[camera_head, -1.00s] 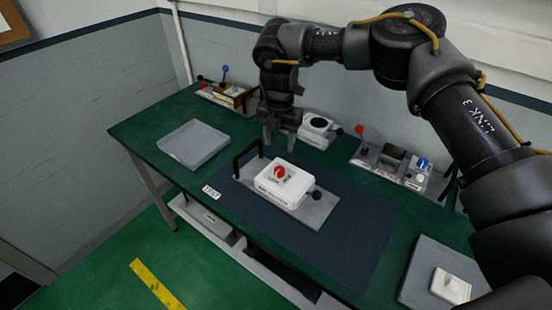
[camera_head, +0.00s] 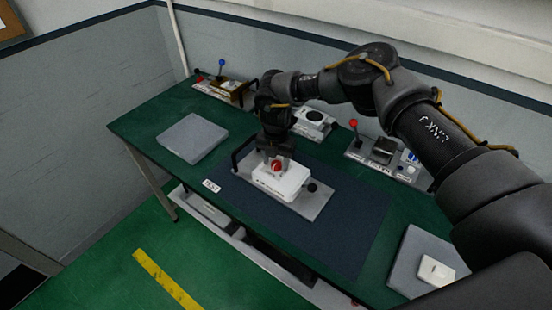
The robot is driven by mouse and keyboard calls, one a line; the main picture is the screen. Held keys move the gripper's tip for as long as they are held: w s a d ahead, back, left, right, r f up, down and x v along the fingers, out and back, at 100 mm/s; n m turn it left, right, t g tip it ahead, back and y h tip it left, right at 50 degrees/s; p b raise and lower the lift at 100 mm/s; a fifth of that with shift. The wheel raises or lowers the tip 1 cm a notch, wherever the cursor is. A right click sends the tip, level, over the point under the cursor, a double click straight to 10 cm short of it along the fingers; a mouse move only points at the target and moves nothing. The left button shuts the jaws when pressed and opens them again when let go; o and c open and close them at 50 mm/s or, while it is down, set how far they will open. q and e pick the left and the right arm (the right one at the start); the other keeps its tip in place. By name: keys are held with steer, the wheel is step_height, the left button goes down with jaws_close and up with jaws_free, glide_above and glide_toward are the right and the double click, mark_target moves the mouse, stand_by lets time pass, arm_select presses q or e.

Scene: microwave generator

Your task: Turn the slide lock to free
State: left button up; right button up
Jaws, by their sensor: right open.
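A white box (camera_head: 291,180) with a red turn knob (camera_head: 277,167) on its top sits on a grey plate (camera_head: 318,204). I take the red knob to be the slide lock; its setting is too small to read. The plate has a black handle at its left end and a black ball knob (camera_head: 312,187) at its right. My right gripper (camera_head: 276,158) points down just above the red knob with its jaws open. The fingers partly hide the knob, and I cannot tell whether they touch it. My left gripper is out of view.
The plate lies on a dark blue mat (camera_head: 350,225) on a green table. A grey tray (camera_head: 192,138) is at left, another (camera_head: 405,272) with a white part at right. Lever units (camera_head: 223,88), a dial box (camera_head: 313,122) and a switch panel (camera_head: 383,155) line the back.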

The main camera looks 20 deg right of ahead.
steer(key=c, duration=1)
steer(key=shift+f+n+b, duration=0.25)
steer(key=shift+n+b, duration=1.15)
steer(key=shift+b, duration=0.25)
steer(key=n+b, duration=0.3)
steer(key=n, duration=0.1)
steer(key=shift+n, duration=0.3)
steer(key=n+b, duration=0.1)
steer(key=n, duration=0.1)
steer(key=shift+d+r+n+b, duration=0.1)
steer(key=shift+r+n+b, duration=0.05)
steer(key=shift+n+b, duration=0.2)
steer(key=n, duration=0.2)
steer(key=shift+n+b, duration=0.35)
steer(key=n, duration=0.5)
steer(key=shift+r+b, duration=0.1)
steer(key=shift+b, duration=0.3)
steer(key=o, duration=1)
